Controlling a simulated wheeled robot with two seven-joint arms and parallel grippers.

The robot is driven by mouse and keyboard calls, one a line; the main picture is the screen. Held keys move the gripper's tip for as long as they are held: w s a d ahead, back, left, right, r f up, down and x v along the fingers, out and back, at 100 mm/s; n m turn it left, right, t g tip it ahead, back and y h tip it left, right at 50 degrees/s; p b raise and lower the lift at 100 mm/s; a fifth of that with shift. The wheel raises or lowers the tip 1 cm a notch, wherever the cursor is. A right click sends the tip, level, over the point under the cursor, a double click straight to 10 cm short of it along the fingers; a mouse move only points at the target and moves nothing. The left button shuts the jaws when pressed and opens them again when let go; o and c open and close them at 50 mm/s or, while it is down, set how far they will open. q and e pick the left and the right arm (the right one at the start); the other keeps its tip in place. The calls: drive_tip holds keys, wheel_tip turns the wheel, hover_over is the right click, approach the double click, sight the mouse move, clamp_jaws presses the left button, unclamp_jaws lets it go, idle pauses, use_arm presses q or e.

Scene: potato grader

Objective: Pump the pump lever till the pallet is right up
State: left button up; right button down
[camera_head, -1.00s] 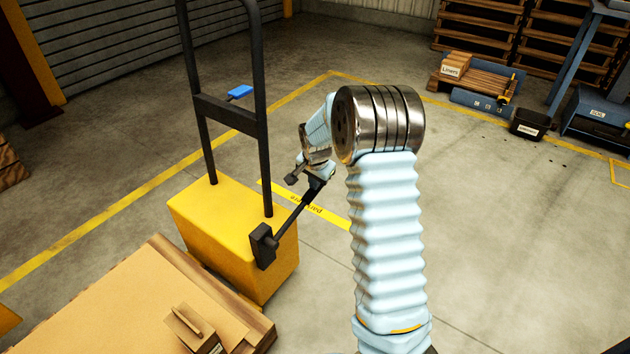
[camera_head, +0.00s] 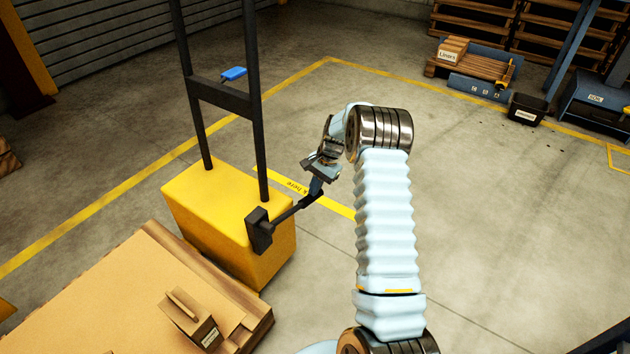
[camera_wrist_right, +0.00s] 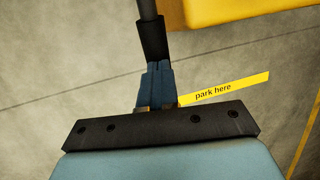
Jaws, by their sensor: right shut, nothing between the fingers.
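The pump lever (camera_head: 288,212) is a thin dark bar with a thicker black grip, rising from a black block on the side of the yellow pallet truck body (camera_head: 225,215). My right gripper (camera_head: 315,186) is at the grip end of the lever. In the right wrist view, the blue fingers (camera_wrist_right: 158,84) are shut, with their tips against or just over the black grip (camera_wrist_right: 152,40); nothing shows between them. The pallet (camera_head: 255,325) is at the lower left, loaded with cardboard; its height off the floor is hard to tell. My left gripper is not in view.
The truck's tall black handle frame (camera_head: 222,96) stands left of my arm. A yellow "park here" strip (camera_head: 335,206) lies on the floor behind the gripper. A black bin (camera_head: 526,109) and wooden pallets are far right.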

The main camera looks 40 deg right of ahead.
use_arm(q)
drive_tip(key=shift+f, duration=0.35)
use_arm(e)
drive_tip(key=shift+s+a+f, duration=0.15)
drive_tip(key=shift+f, duration=0.75)
drive_tip(key=shift+s, duration=0.1)
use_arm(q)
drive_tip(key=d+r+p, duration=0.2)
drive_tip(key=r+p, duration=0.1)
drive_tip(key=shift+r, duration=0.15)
use_arm(e)
drive_tip(key=w+d+v, duration=0.1)
drive_tip(key=v, duration=1.4)
drive_tip(key=shift+a, duration=0.15)
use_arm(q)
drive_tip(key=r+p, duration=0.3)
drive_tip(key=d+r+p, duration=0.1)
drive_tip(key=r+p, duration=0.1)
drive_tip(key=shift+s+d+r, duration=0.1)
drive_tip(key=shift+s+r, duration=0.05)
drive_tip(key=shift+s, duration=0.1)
use_arm(e)
drive_tip(key=s+a+r+t+h, duration=0.1)
drive_tip(key=s+a+r+h, duration=0.1)
drive_tip(key=a+r+h, duration=0.3)
drive_tip(key=a+r, duration=0.3)
drive_tip(key=r, duration=0.3)
drive_tip(key=shift+s+a+r+n+t, duration=0.3)
drive_tip(key=shift+s+a+r, duration=0.05)
